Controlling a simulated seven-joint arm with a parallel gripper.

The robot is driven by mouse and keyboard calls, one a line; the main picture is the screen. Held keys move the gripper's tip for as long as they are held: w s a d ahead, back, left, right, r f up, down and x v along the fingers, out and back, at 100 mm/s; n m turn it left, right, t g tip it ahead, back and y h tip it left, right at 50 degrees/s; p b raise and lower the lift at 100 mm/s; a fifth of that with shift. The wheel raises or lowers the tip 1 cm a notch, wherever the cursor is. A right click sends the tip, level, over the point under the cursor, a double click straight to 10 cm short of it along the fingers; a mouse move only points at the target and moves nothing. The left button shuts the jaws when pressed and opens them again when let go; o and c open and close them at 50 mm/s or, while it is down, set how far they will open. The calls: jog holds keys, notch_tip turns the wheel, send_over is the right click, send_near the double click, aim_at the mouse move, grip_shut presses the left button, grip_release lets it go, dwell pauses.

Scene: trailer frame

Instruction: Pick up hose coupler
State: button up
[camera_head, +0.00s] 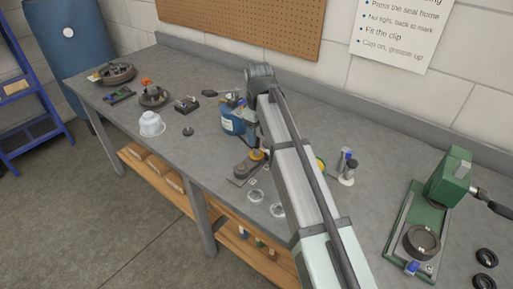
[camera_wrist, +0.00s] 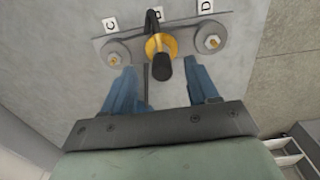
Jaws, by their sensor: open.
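A yellow, brass-looking fitting with a black end, which looks like the hose coupler, shows in the wrist view (camera_wrist: 157,46) at the middle of a grey plate (camera_wrist: 183,33) by label B. It also shows in the head view (camera_head: 257,155). Round grey pieces with brass centres sit at the plate's ends by labels C (camera_wrist: 116,52) and D (camera_wrist: 209,38). My gripper (camera_wrist: 162,72) is open and empty. Its blue fingers are on either side of the fitting in the wrist view, apart from it. My arm hides part of this area in the head view.
A green press (camera_head: 446,180) stands at right.

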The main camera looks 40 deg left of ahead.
jog(key=shift+a+f, duration=0.15)
jog(key=shift+f, duration=1.05)
jog(key=shift+a+f, duration=0.1)
jog(key=shift+f, duration=1.05)
jog(key=shift+c, duration=0.2)
grip_shut()
